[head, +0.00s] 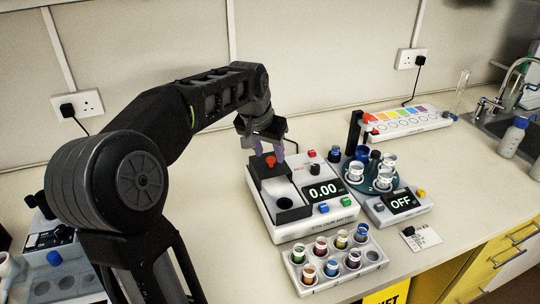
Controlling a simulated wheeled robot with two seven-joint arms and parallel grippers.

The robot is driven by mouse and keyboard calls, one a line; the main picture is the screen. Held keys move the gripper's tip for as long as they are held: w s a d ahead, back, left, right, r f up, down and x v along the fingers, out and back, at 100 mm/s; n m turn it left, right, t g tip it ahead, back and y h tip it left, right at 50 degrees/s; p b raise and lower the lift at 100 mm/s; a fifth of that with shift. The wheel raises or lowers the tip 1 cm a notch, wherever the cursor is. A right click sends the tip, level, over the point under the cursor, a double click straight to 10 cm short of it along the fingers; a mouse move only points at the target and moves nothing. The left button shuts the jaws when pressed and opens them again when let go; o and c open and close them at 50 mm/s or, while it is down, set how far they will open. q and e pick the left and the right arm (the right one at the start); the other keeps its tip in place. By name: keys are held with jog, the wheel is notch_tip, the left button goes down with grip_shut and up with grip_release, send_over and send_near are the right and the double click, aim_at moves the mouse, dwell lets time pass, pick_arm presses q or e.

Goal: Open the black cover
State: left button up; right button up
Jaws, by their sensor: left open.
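The black cover (263,171) with a red knob (270,161) is on the left side of the white colour meter (262,217), whose display reads 0.00. My left gripper (269,151) is over the back of the cover, fingers pointing down close to the knob. It is open; whether a finger touches the knob or cover I cannot tell. My right gripper is not in view.
A vial rack (333,281) with several coloured samples stands in front of the meter. A round stand (384,187) with glassware and a unit reading OFF (402,203) stand to the right. A colour-patch strip (408,122) lies behind, near the sink.

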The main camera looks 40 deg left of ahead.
pick_arm(q)
jog(key=v, duration=0.5)
jog(key=shift+s+r, duration=0.1)
jog(key=shift+r, duration=0.2)
